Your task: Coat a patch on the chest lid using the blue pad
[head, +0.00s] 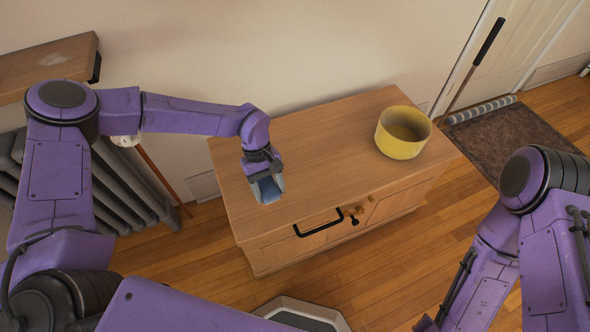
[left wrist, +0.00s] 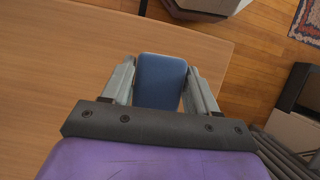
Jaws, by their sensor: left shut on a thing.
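The blue pad (head: 266,188) is held in my left gripper (head: 264,181), over the left front part of the chest lid (head: 310,140). The lid is plain light wood. In the left wrist view the pad (left wrist: 161,80) sits between the two grey fingers of my left gripper (left wrist: 160,88), which are shut on it, with the lid (left wrist: 60,60) beneath and to the left. I cannot tell whether the pad touches the lid. My right arm (head: 500,240) is at the right of the head view; its gripper is out of view.
A yellow pot (head: 402,133) stands on the right part of the lid. The chest front has a black handle (head: 318,225). A radiator (head: 120,185) stands left of the chest, a dark mat (head: 513,138) lies to the right. The lid's middle is clear.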

